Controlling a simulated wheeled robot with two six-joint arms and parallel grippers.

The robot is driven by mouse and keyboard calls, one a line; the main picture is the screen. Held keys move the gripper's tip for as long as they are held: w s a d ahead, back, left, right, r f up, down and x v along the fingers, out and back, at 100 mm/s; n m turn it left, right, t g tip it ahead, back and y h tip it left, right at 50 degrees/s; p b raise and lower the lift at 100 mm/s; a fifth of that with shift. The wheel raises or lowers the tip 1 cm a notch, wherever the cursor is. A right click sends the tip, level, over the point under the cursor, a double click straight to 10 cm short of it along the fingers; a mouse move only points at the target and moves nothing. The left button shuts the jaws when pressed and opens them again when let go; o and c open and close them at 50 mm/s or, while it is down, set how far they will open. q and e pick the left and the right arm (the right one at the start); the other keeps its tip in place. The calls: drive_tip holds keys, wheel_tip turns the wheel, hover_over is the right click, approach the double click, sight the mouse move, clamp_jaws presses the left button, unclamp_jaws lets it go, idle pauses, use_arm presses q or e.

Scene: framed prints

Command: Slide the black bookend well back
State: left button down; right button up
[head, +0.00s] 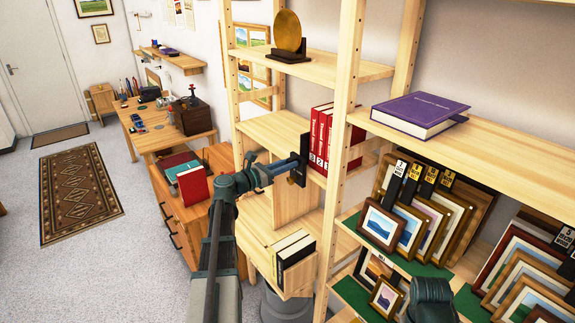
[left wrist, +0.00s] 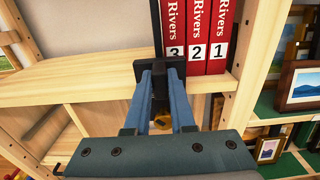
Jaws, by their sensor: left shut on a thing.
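The black bookend (head: 304,147) stands upright at the front of the middle shelf, against the left side of a row of red books (head: 322,135). In the left wrist view the bookend (left wrist: 155,28) rises beside the red volumes (left wrist: 195,40), marked "Rivers" and numbered 3, 2, 1 from left to right. My left gripper (head: 296,170) reaches in from the left and is shut on the bookend's front part. Its fingers (left wrist: 159,72) cover some of that part in the wrist view. My right gripper is not in view.
The shelf (head: 270,127) is bare left of the bookend. A wooden upright (head: 340,110) stands close right of the books. Above are a gold disc (head: 288,32) and a purple book (head: 420,113). Several framed prints (head: 380,222) fill the right bays.

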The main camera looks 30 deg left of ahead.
use_arm(q)
drive_tip(key=shift+a, duration=0.1)
idle(0.8)
drive_tip(key=w+a, duration=0.4)
drive_tip(key=a, duration=0.7)
drive_tip(key=w+a, duration=0.5)
drive_tip(key=a, duration=0.7)
drive_tip(key=shift+w, duration=0.25)
drive_tip(key=shift+d, duration=0.1)
drive_tip(key=c, duration=0.8)
unclamp_jaws()
drive_tip(key=shift+o, duration=0.2)
drive_tip(key=v, duration=1.3)
drive_tip(key=shift+s, duration=0.4)
drive_tip(key=shift+f, duration=0.1)
